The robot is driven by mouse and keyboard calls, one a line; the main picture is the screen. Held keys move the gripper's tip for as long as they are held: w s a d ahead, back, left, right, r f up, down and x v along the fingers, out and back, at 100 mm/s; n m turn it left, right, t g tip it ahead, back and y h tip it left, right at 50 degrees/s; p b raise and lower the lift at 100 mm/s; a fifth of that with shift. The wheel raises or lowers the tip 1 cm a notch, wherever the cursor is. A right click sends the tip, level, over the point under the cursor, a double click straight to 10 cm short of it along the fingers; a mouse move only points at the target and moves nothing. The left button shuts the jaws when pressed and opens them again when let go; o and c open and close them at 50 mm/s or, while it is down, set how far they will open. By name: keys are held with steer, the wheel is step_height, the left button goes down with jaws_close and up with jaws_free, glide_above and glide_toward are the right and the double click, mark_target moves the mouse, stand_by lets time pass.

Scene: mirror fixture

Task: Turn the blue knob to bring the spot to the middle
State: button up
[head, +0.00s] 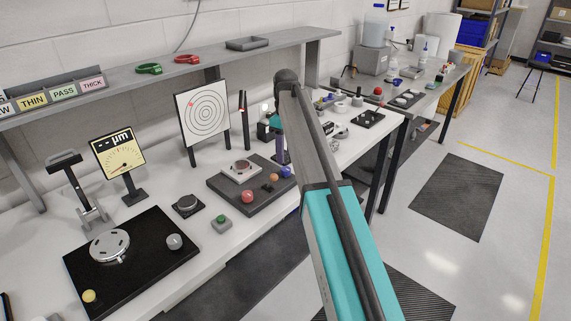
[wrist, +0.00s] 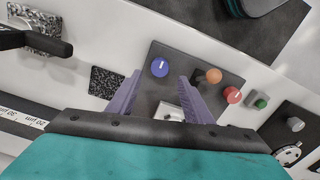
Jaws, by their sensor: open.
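The blue knob (head: 287,171) sits at the right corner of a dark fixture plate (head: 228,197). In the wrist view the blue knob (wrist: 160,67), with a white pointer line, shows between the tips of my two purple fingers. My gripper (wrist: 159,78) is open and empty. In the head view my gripper (head: 281,156) points down just behind and left of the knob, partly hidden by my arm; the height gap is hard to judge. The ringed target card (head: 206,112) stands behind the plate, with a small reddish spot (head: 191,104) left of its centre, toward the upper left.
An orange knob (wrist: 213,75) and a red knob (wrist: 233,95) share the plate, near my right finger in the wrist view. A green button box (head: 221,223) and a black plate with a silver disc (head: 109,245) lie farther left. A shelf (head: 190,69) runs behind.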

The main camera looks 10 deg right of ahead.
mark_target(286, 169)
steer(key=shift+f+p, duration=0.6)
steer(key=shift+f, duration=2.5)
steer(key=c, duration=1.1)
steer(key=shift+o, duration=0.2)
steer(key=shift+m, duration=0.4)
